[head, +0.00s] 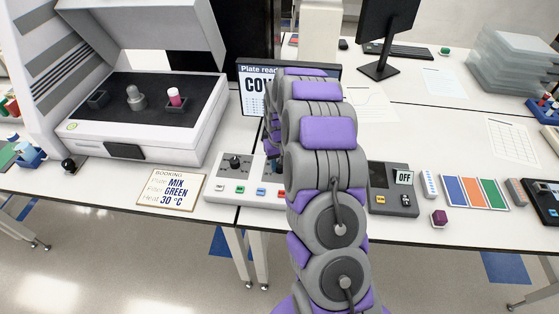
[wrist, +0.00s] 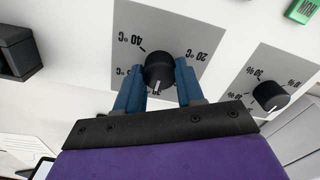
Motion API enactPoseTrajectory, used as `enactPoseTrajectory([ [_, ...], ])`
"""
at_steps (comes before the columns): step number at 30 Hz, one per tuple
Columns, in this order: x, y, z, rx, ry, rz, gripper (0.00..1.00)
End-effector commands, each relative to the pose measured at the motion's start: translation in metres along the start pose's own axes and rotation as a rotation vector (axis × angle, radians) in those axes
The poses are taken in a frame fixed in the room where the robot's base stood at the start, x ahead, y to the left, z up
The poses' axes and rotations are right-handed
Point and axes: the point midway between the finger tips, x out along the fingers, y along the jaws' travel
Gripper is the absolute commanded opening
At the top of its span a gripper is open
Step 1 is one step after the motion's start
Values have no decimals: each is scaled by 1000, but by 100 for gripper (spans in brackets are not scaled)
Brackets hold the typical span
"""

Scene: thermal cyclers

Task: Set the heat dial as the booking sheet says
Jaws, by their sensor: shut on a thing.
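The booking sheet (head: 172,190) lies at the front left of the bench in the head view and reads Plate MIX, Filter GREEN, Heat 30 °C. In the wrist view a black dial (wrist: 158,70) sits on a grey scale plate, seen upside down. Labels 40 °C and 20 °C show, and another at the left is partly hidden by a finger. The dial's white mark points to the bottom of the picture, towards my gripper. My gripper (wrist: 158,84) is shut on this dial, one blue finger on each side.
A second black dial (wrist: 270,96) with a percent scale is close on the right in the wrist view, and a green button (wrist: 302,11) is above it. A button panel (head: 245,190), a plate reader screen (head: 254,92) and a grey OFF box (head: 393,190) stand near my arm.

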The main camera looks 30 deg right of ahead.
Motion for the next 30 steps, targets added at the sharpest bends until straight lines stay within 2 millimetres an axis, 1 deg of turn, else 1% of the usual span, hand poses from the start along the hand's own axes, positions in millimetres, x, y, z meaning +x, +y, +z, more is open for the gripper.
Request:
enactPoseTrajectory([
  [10,1,0,1,-22,-3,0,7],
  [11,1,0,1,-22,-2,0,40],
  [18,1,0,0,-21,-1,0,63],
  [26,-1,0,0,-21,0,0,63],
  [29,-8,0,-1,-21,3,1,63],
  [30,-13,0,-1,-21,5,1,63],
])
